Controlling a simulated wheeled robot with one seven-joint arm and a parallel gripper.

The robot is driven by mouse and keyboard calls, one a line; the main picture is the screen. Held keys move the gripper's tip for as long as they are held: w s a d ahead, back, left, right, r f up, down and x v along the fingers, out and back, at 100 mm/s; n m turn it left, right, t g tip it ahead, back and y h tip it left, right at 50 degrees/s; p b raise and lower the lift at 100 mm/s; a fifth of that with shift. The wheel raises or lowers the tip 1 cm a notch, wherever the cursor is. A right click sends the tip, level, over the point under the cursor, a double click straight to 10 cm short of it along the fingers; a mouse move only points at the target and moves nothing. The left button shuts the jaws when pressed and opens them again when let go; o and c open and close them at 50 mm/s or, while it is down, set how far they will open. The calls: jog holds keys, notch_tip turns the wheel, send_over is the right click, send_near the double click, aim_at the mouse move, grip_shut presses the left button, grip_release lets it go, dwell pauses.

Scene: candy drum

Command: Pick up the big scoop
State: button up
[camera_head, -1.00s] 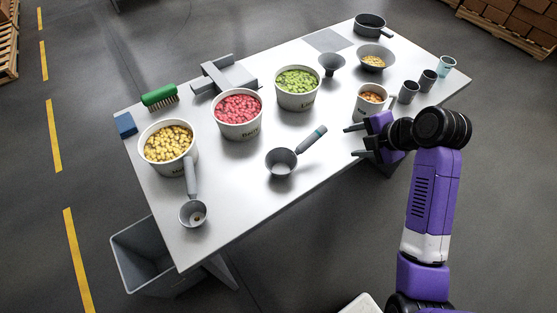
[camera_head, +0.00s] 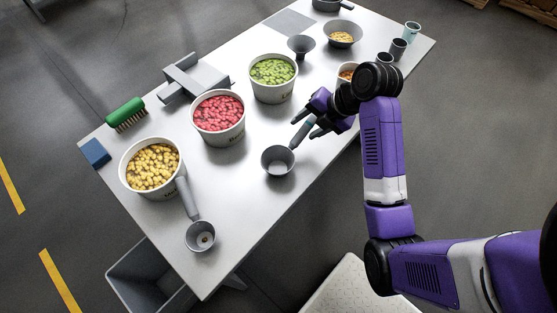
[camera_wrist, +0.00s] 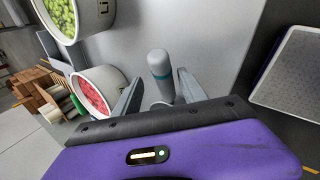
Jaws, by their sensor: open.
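The big scoop (camera_head: 277,161) lies on the table with its grey cup toward the front. In the wrist view the scoop's handle (camera_wrist: 161,72) shows between the two fingers of my gripper (camera_wrist: 158,92), with nothing gripped. The cup is hidden from the wrist view. Another scoop (camera_head: 200,237), with a plain grey handle, lies by the yellow candy tub.
Tubs of yellow (camera_head: 123,172), red (camera_head: 229,137) and green candy (camera_head: 274,94) stand left and behind. A funnel (camera_head: 301,46), a bowl (camera_head: 343,33) and several cups (camera_head: 397,49) are farther back. The table (camera_head: 235,205) is clear in front of the scoop.

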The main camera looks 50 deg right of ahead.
aim_at(299, 134)
jog(key=shift+s+p+x, duration=0.15)
jog(key=shift+p+x, duration=0.15)
jog(key=shift+x, duration=0.95)
jog(key=shift+s+p+x, duration=0.15)
jog(key=shift+p+x, duration=0.15)
jog(key=shift+x, duration=1)
jog(key=shift+f, duration=0.15)
grip_shut()
